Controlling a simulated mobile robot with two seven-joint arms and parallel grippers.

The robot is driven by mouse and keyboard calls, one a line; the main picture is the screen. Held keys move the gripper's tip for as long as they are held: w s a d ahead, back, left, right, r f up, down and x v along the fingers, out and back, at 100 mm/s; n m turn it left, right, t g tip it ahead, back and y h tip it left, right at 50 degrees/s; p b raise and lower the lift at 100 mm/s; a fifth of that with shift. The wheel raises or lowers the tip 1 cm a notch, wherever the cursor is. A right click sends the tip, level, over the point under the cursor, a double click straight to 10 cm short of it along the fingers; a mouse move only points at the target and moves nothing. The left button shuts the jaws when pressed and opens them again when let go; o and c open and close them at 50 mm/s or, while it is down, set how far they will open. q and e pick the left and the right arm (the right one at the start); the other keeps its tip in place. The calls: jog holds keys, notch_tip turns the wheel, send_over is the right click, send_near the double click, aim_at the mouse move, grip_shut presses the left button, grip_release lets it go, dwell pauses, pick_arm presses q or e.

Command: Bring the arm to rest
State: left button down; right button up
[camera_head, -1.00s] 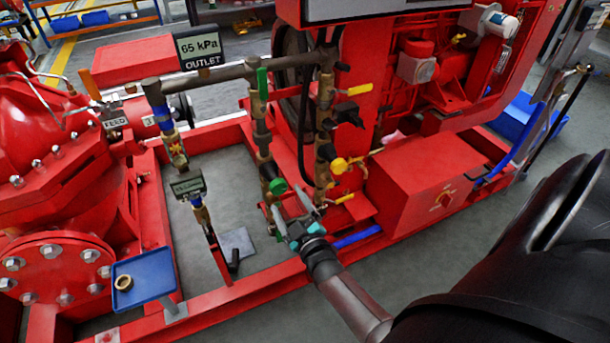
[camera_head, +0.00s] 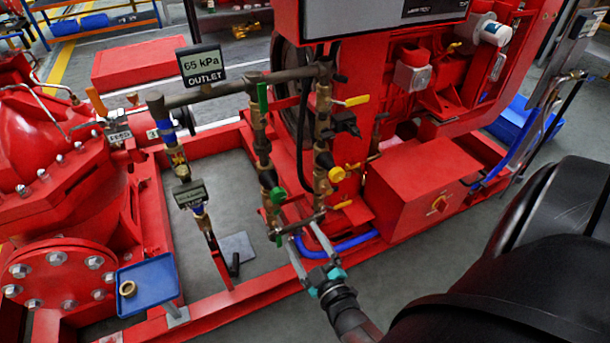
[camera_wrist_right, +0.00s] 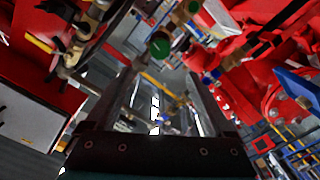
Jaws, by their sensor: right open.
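My right gripper (camera_head: 299,234) is open and empty, with its two fingers apart. It reaches in from the lower right of the head view, just in front of the lower end of the brass valve pipework (camera_head: 266,180). Whether the fingertips touch the pipework cannot be told. In the right wrist view, both fingers (camera_wrist_right: 165,80) stand apart, and a round green valve part (camera_wrist_right: 159,45) shows beyond the gap between them. My right arm's dark links fill the lower right of the head view. My left gripper is not in view.
A yellow knob (camera_head: 336,174) and yellow lever handles sit on the pipes close by. A blue hose (camera_head: 350,243) curves beside the fingers. A blue tray (camera_head: 150,285) holds a brass ring (camera_head: 127,289). The outlet display (camera_head: 202,65) reads 65 kPa. Grey floor (camera_head: 270,325) is clear in front.

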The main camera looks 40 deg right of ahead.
dwell(0.3)
jog(key=s+a+f+m+g+y+p, duration=0.1)
jog(key=s+a+f+g+y+p, duration=0.15)
jog(key=s+f+g, duration=0.4)
jog(key=s+a+f+g+y+p, duration=0.2)
jog(key=s+a+f, duration=0.2)
jog(key=f, duration=0.5)
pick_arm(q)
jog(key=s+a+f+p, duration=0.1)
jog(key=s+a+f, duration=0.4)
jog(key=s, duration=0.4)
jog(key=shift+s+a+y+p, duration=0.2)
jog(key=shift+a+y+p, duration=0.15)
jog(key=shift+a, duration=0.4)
pick_arm(e)
jog(key=s+d+f+g, duration=0.1)
jog(key=s+f+g, duration=0.2)
jog(key=s, duration=0.4)
jog(key=s+f+m+g, duration=0.1)
jog(key=s+f+g, duration=0.1)
jog(key=s, duration=0.6)
jog(key=shift+s+d+f+g+h, duration=0.3)
jog(key=shift+d+f+g+h, duration=0.1)
jog(key=shift+g, duration=0.45)
jog(key=shift+a, duration=0.1)
dwell(2.1)
